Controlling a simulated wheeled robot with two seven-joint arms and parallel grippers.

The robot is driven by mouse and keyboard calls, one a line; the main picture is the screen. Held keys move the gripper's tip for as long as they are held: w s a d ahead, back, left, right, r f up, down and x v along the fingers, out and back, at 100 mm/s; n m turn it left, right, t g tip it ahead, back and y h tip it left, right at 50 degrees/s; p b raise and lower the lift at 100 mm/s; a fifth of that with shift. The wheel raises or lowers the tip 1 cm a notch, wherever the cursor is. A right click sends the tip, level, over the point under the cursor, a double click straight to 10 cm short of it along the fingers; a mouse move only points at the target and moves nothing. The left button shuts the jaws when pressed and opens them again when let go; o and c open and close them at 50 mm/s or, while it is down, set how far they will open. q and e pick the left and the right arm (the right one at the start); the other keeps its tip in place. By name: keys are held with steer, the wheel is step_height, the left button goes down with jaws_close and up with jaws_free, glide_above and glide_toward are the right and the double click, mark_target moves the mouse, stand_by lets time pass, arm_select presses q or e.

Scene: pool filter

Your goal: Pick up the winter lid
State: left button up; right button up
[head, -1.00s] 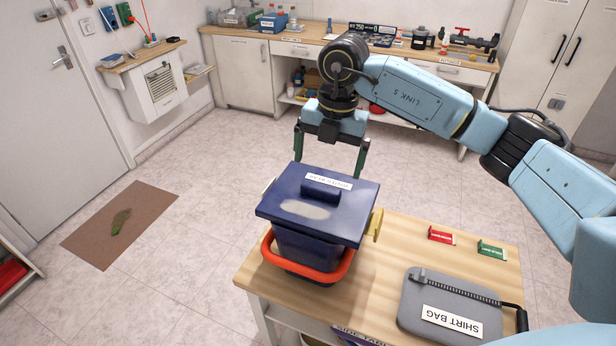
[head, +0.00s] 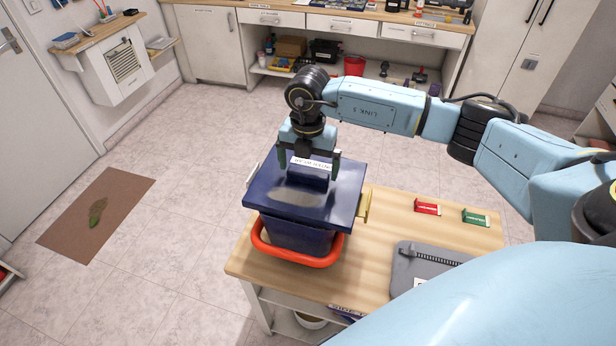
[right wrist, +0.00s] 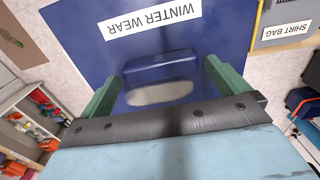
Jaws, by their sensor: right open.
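The winter lid (head: 342,192) is a flat dark blue lid with a raised handle block (head: 308,178), a pale worn patch and a white label. In the right wrist view the label on the lid (right wrist: 75,40) reads WINTER WEAR. It lies on a dark blue bin (head: 290,236) inside an orange-red rim at the table's left end. My right gripper (head: 309,172) is open, pointing down over the lid. In the right wrist view its green fingers stand either side of the handle; I cannot tell whether they touch it. My left gripper is not in view.
The wooden table (head: 375,255) also holds a red box (head: 427,207), a green box (head: 475,218) and a grey board (head: 425,260), partly hidden by my own blue arm part. A yellow clip (head: 364,205) sits at the bin's right side.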

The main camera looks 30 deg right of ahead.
steer(key=shift+f, duration=1.15)
steer(key=c, duration=0.9)
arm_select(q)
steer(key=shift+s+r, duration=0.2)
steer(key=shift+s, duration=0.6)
